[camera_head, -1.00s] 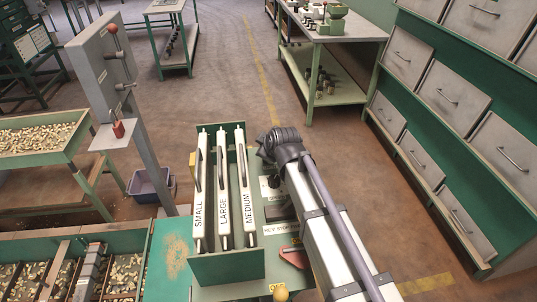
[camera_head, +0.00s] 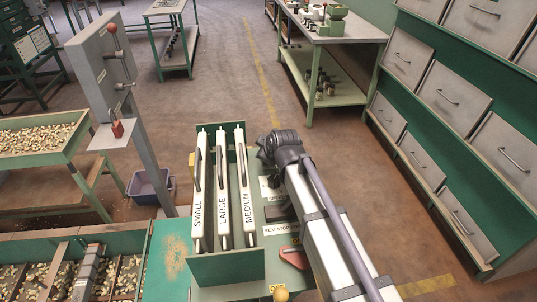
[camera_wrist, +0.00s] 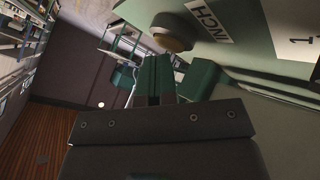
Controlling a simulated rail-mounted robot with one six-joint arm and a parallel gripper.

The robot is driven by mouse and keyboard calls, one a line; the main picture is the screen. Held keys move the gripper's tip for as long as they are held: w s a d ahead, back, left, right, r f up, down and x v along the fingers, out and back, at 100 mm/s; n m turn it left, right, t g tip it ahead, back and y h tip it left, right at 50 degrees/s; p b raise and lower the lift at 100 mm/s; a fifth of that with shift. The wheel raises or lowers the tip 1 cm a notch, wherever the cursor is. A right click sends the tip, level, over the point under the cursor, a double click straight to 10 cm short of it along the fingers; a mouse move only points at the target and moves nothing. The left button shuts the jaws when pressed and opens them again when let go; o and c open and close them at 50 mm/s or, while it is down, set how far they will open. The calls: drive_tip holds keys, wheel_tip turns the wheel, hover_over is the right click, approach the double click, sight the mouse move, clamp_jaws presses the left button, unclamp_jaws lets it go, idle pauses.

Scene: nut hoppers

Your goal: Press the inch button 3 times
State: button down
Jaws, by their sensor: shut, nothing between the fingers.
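The inch button shows in the wrist view as a round, brownish-yellow button (camera_wrist: 172,40) on a pale green panel face. A white label reading INCH (camera_wrist: 208,20) is beside it, seen at a slant. My gripper (camera_wrist: 154,62) has its green fingers together with nothing between them. The fingertips appear just below and left of the button in that picture; I cannot tell whether they touch it. In the head view my arm covers part of the control panel, and the gripper fingers and the inch button are hidden.
A green rack (camera_head: 230,268) with bars marked SMALL, LARGE and MEDIUM stands left of my arm. Drawers (camera_head: 450,92) line the right; floor between is open.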

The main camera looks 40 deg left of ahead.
drive_tip(key=shift+r+p, duration=0.9)
drive_tip(key=shift+r, duration=0.05)
wheel_tip(320, 180, up, 5)
drive_tip(key=p, duration=0.5)
idle(0.4)
